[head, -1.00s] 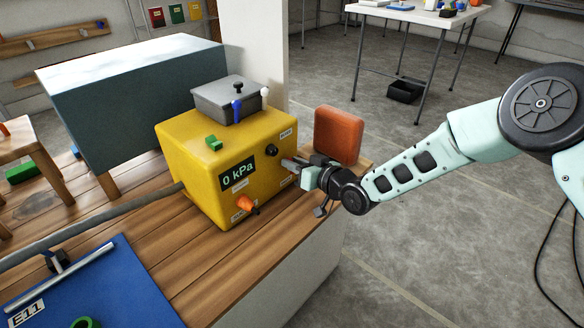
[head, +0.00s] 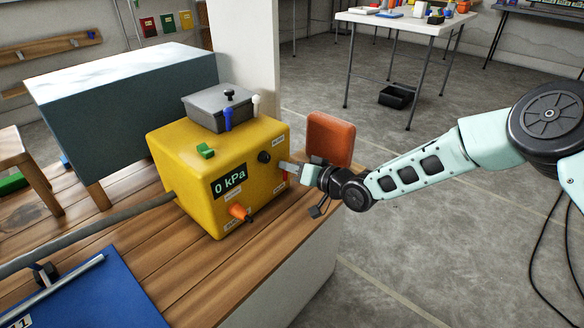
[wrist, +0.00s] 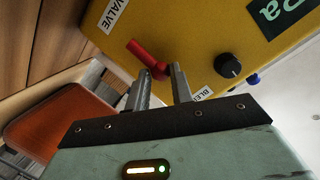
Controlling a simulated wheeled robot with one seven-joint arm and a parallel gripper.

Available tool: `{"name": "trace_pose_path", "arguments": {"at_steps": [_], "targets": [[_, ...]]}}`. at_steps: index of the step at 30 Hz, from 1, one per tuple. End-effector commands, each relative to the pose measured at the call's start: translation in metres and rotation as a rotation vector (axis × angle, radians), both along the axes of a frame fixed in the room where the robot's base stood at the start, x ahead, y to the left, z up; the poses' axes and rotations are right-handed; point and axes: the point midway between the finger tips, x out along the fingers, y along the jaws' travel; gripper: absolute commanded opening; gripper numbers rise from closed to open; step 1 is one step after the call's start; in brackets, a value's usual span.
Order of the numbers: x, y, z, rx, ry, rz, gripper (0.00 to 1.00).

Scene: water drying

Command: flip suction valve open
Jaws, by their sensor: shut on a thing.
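The suction valve is a red lever (wrist: 148,58) on the yellow pump box (head: 190,190), beside a label ending in VALVE in the wrist view. My gripper (wrist: 163,74) has its two grey fingers closed around the hub end of the lever, and the lever's free end points up and left, out past the fingers. In the head view my gripper (head: 283,166) reaches the box's right face from the right, and the lever there is mostly hidden. The display (head: 229,181) on the box reads 0 kPa.
A black knob (head: 264,157) and an orange knob (head: 239,212) stick out of the box. An orange-red padded block (head: 330,138) stands behind my gripper. A grey hose (head: 90,232) runs left from the box.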

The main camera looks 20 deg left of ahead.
Motion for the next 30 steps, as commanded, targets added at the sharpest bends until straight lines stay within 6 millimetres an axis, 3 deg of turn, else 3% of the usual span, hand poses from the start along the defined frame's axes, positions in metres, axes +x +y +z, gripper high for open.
{"name": "trace_pose_path", "arguments": {"at_steps": [2,3,5,6,17,23,30], "targets": [[-0.004,0.0,-0.006,-0.009,0.009,0.005,0.0],[-0.004,0.0,-0.006,-0.009,0.009,0.005,0.26],[-0.004,0.0,-0.006,-0.008,0.009,0.004,0.42],[-0.003,0.0,-0.005,-0.008,0.007,0.004,0.44],[-0.003,-0.006,0.0,-0.004,0.003,0.0,0.44],[-0.014,-0.036,0.009,-0.005,0.003,0.0,0.44],[-0.036,-0.088,0.02,-0.005,0.005,0.001,0.44]]}}
